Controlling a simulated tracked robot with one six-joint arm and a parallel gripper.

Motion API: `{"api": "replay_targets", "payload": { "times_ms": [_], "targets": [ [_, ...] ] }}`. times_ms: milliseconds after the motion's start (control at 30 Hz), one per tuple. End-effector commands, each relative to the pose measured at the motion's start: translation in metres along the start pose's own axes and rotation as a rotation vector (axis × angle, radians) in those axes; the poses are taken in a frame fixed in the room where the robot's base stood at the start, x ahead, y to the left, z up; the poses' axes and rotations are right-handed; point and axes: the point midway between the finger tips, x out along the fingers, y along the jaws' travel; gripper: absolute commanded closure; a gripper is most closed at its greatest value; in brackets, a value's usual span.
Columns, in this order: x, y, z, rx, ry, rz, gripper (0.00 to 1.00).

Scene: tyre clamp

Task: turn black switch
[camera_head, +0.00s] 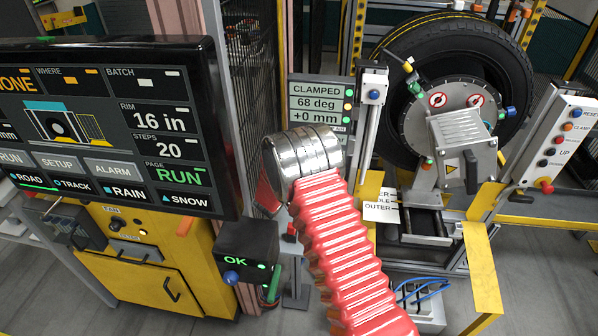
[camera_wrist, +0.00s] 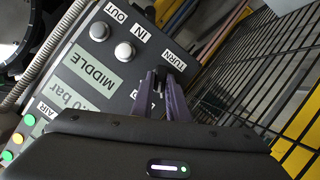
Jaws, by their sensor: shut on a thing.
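In the wrist view, my gripper (camera_wrist: 164,78) has its two dark purple fingers at the grey control panel (camera_wrist: 82,75), just below the TURN label. The fingers are close together on the black switch, which they mostly hide, so its angle cannot be read. In the head view, the gripper and switch are hidden behind my red ribbed arm and silver wrist. A display (camera_head: 318,102) there reads CLAMPED, 68 deg, +0 mm. The tyre (camera_head: 455,50) stands upright in the clamp machine at the right.
On the panel, two round pale knobs (camera_wrist: 124,51) sit by the OUT and IN labels, near a MIDDLE readout. A black wire fence (camera_wrist: 255,75) stands close to the right of my fingers. The head view shows a large screen (camera_head: 110,125) at left and a button box (camera_head: 560,140) at right.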

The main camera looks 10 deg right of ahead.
Motion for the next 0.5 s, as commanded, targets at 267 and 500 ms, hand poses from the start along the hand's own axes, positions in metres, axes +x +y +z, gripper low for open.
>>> {"api": "replay_targets", "payload": {
  "times_ms": [267, 500],
  "targets": [
    [0.0012, 0.0002, 0.0039, 0.0, -0.007, -0.001, 0.73],
    [0.0007, 0.0006, 0.0013, 0.001, -0.002, 0.0, 0.67]
  ]
}}
